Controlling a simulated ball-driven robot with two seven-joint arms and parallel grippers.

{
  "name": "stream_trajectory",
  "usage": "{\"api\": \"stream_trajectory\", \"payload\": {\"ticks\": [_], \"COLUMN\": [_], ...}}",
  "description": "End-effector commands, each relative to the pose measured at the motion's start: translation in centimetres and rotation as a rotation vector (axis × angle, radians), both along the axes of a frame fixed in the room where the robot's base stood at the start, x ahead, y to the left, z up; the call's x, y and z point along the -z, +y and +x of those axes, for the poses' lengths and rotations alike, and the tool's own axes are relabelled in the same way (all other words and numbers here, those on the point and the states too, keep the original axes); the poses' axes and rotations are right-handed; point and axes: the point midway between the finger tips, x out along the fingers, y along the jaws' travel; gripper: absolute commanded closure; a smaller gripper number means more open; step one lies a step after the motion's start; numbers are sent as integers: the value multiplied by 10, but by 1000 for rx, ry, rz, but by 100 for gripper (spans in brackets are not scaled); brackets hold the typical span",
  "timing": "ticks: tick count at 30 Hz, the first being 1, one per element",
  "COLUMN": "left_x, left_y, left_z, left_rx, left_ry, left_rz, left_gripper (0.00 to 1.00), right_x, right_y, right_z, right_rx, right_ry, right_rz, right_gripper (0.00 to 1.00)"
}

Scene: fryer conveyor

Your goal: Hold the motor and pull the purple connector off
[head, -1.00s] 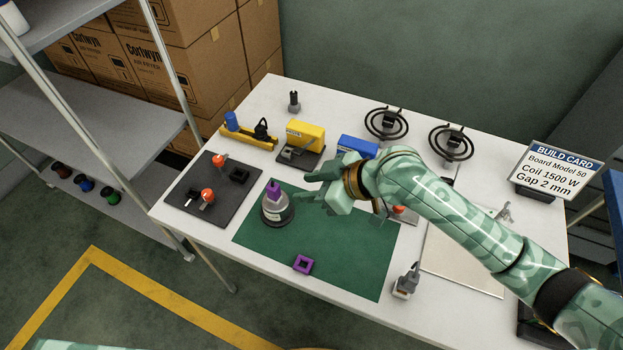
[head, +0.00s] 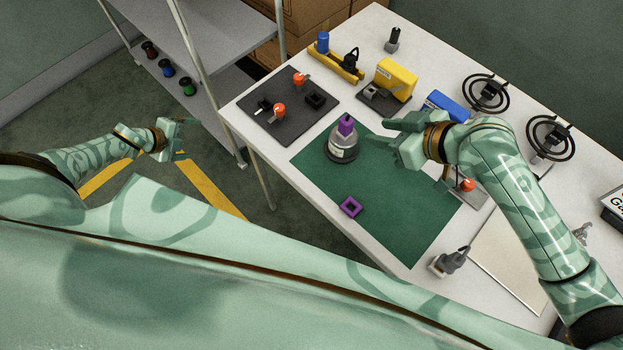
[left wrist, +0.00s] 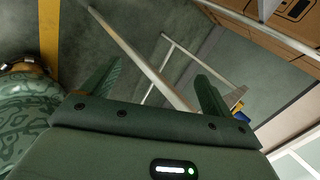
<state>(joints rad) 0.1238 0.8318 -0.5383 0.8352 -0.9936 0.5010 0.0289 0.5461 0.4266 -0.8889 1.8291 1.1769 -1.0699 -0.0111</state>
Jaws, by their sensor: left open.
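The motor (head: 342,150), a grey rounded body with a dark base and pale label, stands upright on the green mat. The purple connector (head: 346,124) sits on its top. My right gripper (head: 379,132) is open, just right of the motor, its fingers pointing at it with nothing between them; no contact shows. My left gripper (head: 188,139) is open and empty over the floor, left of the table and well away from the motor. Its two spread fingers (left wrist: 158,80) also show in the left wrist view, where neither motor nor connector can be made out.
A purple square frame (head: 350,207) lies on the green mat (head: 400,215). A dark board (head: 318,116) with orange knobs is behind left; a yellow block (head: 397,79) stands behind. A grey plug-like part (head: 449,262) is at the front edge. A shelf rack (head: 215,22) stands left.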

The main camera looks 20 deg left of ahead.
Motion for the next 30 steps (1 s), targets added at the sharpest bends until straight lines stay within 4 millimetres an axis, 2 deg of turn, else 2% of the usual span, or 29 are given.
{"api": "stream_trajectory", "payload": {"ticks": [1, 3, 5, 9, 11, 13, 17, 19, 20, 21, 22, 24, 26, 30], "left_x": [-22, -46, -68, -127, -158, -197, -278, -322, -338, -345, -340, -310, -285, -232], "left_y": [-10, -34, -57, -113, -136, -160, -201, -225, -237, -255, -272, -302, -324, -369], "left_z": [30, 67, 97, 156, 178, 198, 221, 221, 216, 203, 190, 157, 130, 63], "left_rx": [109, 231, 304, 392, 401, 395, 342, 297, 280, 280, 299, 368, 428, 562], "left_ry": [-69, -185, -294, -542, -639, -740, -885, -922, -921, -893, -858, -777, -725, -630], "left_rz": [66, 173, 260, 475, 573, 693, 938, 1089, 1159, 1239, 1287, 1346, 1363, 1359], "left_gripper": [14, 14, 14, 14, 14, 14, 14, 14, 14, 14, 14, 14, 14, 14], "right_x": [0, 0, 0, 0, 0, 0, 0, 0, 0, 0, 0, 0, 0, 0], "right_y": [0, 0, 0, 0, 0, 0, 0, 0, 0, 0, 0, 0, 0, 0], "right_z": [0, 0, 0, 0, 0, 0, 0, 0, 0, 0, 0, 0, 0, 0], "right_rx": [0, 0, 0, 0, 0, 0, 0, 0, 0, 0, 0, 0, 0, 0], "right_ry": [0, 0, 0, 0, 0, 0, 0, 0, 0, 0, 0, 0, 0, 0], "right_rz": [0, 0, 0, 0, 0, 0, 0, 0, 0, 0, 0, 0, 0, 0], "right_gripper": [64, 64, 64, 64, 64, 64, 64, 64, 64, 64, 64, 64, 64, 64]}}
